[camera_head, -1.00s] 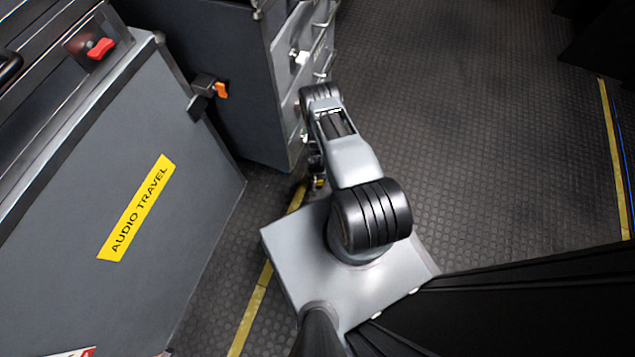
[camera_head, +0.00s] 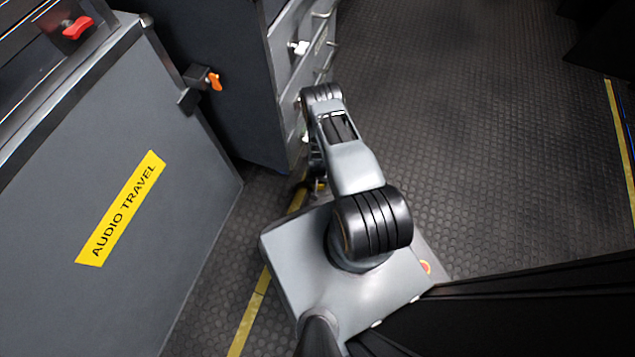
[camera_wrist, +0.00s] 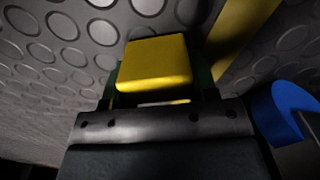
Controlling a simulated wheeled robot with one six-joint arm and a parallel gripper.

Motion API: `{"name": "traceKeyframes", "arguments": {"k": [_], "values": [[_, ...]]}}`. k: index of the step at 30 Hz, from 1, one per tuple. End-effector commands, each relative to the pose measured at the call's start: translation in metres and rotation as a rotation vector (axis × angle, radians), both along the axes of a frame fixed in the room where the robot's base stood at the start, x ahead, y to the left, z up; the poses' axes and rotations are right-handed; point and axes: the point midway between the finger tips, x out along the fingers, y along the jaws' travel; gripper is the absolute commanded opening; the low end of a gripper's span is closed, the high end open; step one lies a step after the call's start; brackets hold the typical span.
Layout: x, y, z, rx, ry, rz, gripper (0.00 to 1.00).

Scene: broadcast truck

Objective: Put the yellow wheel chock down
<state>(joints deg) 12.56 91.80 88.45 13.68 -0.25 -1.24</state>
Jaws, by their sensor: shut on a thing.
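The yellow wheel chock (camera_wrist: 154,62) sits between the fingers of my gripper (camera_wrist: 155,82) in the wrist view, its smooth yellow face toward the camera. My gripper is shut on it. Studded dark floor shows behind the chock; I cannot tell whether the chock touches it. In the head view my arm covers most of the gripper. Only a small yellow patch shows below the arm, close to the drawer cabinet, and it is too small to make out.
A grey case marked AUDIO TRAVEL (camera_head: 190,210) stands at left. A drawer cabinet (camera_head: 225,85) is close beside my arm. A yellow floor line (camera_head: 250,318) runs under my base. Open floor (camera_head: 480,130) lies to the right. A blue object (camera_wrist: 284,108) shows in the wrist view.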

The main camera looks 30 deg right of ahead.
Motion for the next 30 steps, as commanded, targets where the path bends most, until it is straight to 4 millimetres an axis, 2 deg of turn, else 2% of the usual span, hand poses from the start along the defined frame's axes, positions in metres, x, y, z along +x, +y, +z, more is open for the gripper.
{"name": "traceKeyframes", "arguments": {"k": [4,5,12,22,30], "values": [[0.0,0.0,-0.005,0.0,0.0,0.001,0.23],[0.0,0.0,-0.004,0.0,0.0,0.001,0.55],[0.0,0.0,-0.003,0.0,0.0,0.001,0.78],[0.0,0.0,0.002,0.0,0.0,0.001,0.78],[0.001,0.0,0.051,0.0,-0.001,0.002,0.78]]}}
